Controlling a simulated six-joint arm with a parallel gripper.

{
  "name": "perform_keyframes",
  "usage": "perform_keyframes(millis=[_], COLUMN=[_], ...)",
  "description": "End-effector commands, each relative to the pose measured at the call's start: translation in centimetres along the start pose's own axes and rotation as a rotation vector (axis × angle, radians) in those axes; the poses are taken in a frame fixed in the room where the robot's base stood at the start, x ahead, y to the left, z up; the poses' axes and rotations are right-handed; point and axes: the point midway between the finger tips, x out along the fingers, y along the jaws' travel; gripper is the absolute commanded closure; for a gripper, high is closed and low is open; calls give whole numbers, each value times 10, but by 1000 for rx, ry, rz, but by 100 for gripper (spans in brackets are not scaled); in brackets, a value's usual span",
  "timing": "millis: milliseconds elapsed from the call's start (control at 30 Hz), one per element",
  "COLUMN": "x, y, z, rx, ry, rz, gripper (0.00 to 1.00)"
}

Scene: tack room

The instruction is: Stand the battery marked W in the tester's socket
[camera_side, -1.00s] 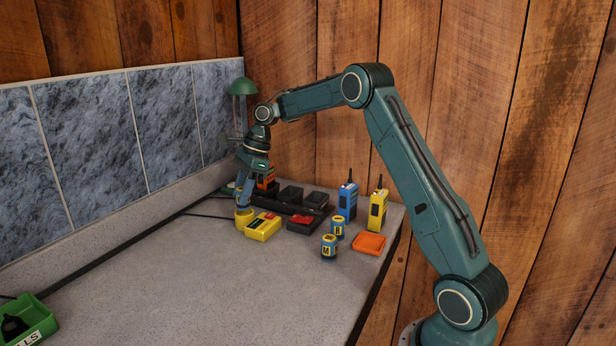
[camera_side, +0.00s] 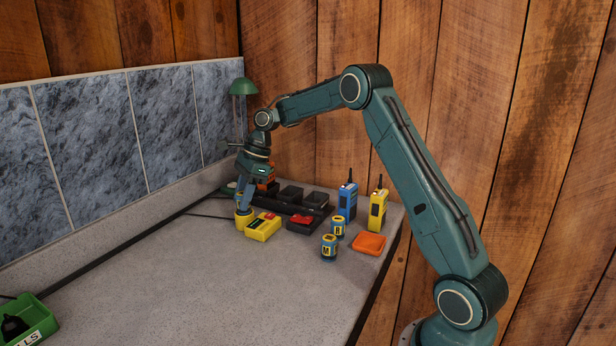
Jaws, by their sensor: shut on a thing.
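My gripper (camera_side: 243,207) is low over the tester's round yellow socket (camera_side: 243,222), shut on a small blue battery (camera_side: 240,198). The fingers hide most of this battery, and its mark cannot be read. It is about upright, its lower end at or in the socket; I cannot tell how deep. The yellow tester (camera_side: 263,229) with a red part on top sits just right of the socket. Two other blue batteries with yellow labels stand on the counter: one nearer (camera_side: 329,247), seemingly marked M, and one behind it (camera_side: 338,227), its letter unclear.
A blue radio (camera_side: 347,202) and a yellow radio (camera_side: 378,210) stand at the right. An orange tray (camera_side: 369,243) lies before them. A black charger row (camera_side: 291,196) is behind the tester, and a red-and-black box (camera_side: 303,223) beside it. A green bin (camera_side: 28,321) is front left. The front counter is clear.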

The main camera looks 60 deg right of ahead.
Motion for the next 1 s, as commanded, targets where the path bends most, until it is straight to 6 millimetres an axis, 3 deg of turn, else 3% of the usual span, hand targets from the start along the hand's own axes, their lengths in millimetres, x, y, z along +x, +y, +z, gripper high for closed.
perform_keyframes(millis=[1000], x=[5], y=[0], z=[-2], rx=[0], ry=[-1], rz=[0], gripper=[92])
